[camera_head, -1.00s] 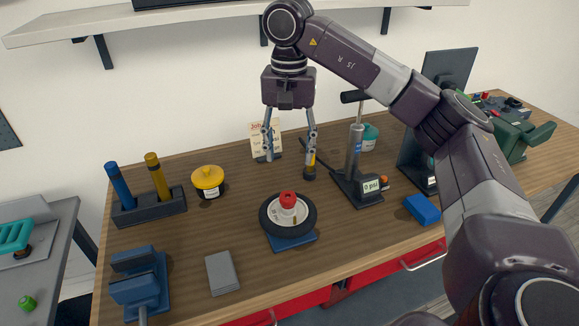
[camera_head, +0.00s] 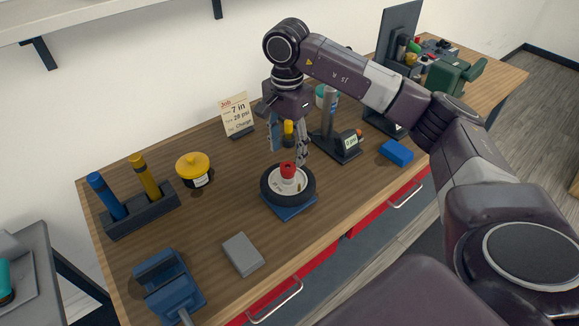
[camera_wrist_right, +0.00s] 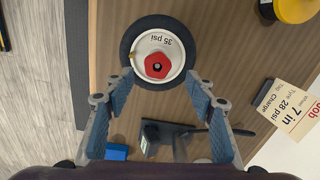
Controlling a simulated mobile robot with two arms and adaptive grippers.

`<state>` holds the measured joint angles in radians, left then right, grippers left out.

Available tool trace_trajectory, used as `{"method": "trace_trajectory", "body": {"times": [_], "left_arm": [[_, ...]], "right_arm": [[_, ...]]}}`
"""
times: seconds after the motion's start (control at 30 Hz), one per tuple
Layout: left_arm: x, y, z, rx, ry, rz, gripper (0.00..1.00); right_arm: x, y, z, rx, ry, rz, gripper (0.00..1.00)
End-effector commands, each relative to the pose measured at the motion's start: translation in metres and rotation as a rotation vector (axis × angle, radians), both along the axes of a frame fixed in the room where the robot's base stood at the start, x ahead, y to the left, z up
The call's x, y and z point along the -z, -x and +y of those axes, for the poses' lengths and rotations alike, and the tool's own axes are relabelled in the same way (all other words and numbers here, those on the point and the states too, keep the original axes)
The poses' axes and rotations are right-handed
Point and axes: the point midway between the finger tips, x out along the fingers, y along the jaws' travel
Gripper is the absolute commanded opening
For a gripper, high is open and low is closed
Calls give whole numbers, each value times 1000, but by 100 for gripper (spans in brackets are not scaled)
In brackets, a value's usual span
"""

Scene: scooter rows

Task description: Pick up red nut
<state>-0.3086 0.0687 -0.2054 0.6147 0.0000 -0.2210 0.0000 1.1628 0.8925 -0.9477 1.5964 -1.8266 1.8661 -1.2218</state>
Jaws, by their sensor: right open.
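The red nut (camera_head: 288,168) sits at the centre of a small wheel with a black tyre (camera_head: 300,196) and a white hub, on a blue block (camera_head: 292,212) on the wooden bench. In the right wrist view the red nut (camera_wrist_right: 157,66) shows on the hub marked 35 psi, ahead of my fingers. My right gripper (camera_head: 288,146) is open and empty, pointing down, above and just behind the wheel. The same gripper (camera_wrist_right: 166,88) shows its two fingers spread wide in the wrist view. My left gripper is not in view.
A pump with a gauge (camera_head: 338,142) stands right of the gripper, near a blue box (camera_head: 397,152). A job card (camera_head: 237,115) stands behind. Left are a yellow-lidded pot (camera_head: 193,169), a tool holder (camera_head: 140,210), a grey block (camera_head: 243,254) and a blue vise (camera_head: 168,285).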

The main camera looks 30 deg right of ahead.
Motion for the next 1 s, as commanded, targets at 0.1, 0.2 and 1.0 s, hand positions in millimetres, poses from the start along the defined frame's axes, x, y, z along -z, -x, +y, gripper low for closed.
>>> {"method": "trace_trajectory", "body": {"times": [0.1,0.2,1.0], "left_arm": [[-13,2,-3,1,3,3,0],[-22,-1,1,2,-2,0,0],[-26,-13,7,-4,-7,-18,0]], "right_arm": [[11,5,-1,-1,0,6,50],[23,9,-1,-2,0,4,50],[46,6,0,-3,0,0,11]]}}
